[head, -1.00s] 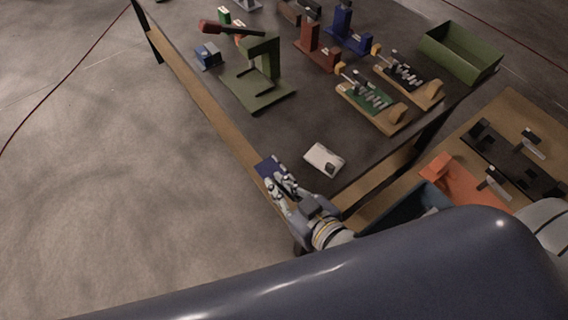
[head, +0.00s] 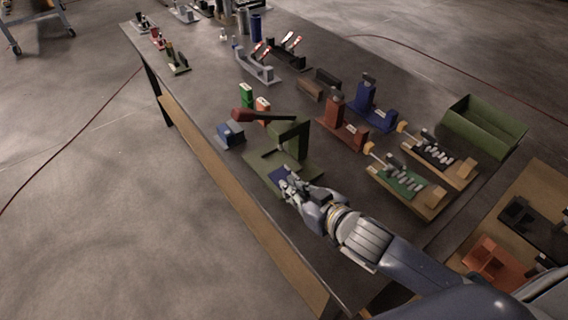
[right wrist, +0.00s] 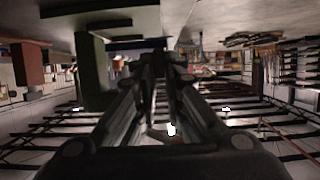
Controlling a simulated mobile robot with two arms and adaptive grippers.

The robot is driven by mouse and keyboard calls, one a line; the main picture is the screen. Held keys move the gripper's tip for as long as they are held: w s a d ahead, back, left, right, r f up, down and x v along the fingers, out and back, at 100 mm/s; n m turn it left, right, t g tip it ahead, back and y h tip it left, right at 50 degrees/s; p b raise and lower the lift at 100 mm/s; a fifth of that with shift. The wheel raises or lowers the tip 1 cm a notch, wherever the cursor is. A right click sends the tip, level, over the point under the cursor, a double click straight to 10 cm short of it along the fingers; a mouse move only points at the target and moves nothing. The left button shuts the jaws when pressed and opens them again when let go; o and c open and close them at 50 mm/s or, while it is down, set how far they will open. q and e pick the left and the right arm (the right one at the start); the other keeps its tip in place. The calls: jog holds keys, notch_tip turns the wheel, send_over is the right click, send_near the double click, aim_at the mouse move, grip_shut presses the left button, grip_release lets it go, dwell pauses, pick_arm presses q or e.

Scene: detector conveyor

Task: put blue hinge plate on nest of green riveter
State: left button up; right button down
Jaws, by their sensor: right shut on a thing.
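The nest is hidden by the plate and fingers. In the right wrist view my fingers (right wrist: 158,68) point toward the riveter's green frame (right wrist: 94,68), and the plate is not clear. My left gripper is not in view.
Red (head: 337,117) and blue (head: 367,101) fixtures and a green-plated board (head: 402,183) stand to the right. A green bin (head: 483,127) is at the far right. The table's left front part is clear.

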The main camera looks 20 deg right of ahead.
aim_at(286, 167)
jog(key=w, duration=0.4)
jog(key=w+d+p, duration=0.1)
jog(key=w, duration=0.1)
jog(key=shift+w+f, duration=0.15)
jog(key=shift+w, duration=0.2)
jog(key=w, duration=0.2)
jog(key=w+p, duration=0.1)
jog(key=w, duration=0.1)
jog(key=shift+d+f, duration=0.25)
jog(key=shift+f, duration=0.15)
notch_tip(286, 167, down, 3)
jog(key=shift+f, duration=0.2)
jog(key=shift+s+f, duration=0.1)
jog(key=shift+f, duration=0.1)
jog(key=c, duration=1.8)
grip_release()
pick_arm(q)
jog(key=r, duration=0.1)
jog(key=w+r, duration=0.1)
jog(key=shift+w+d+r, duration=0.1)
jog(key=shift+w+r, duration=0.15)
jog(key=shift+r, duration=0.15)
pick_arm(e)
jog(key=shift+o, duration=0.6)
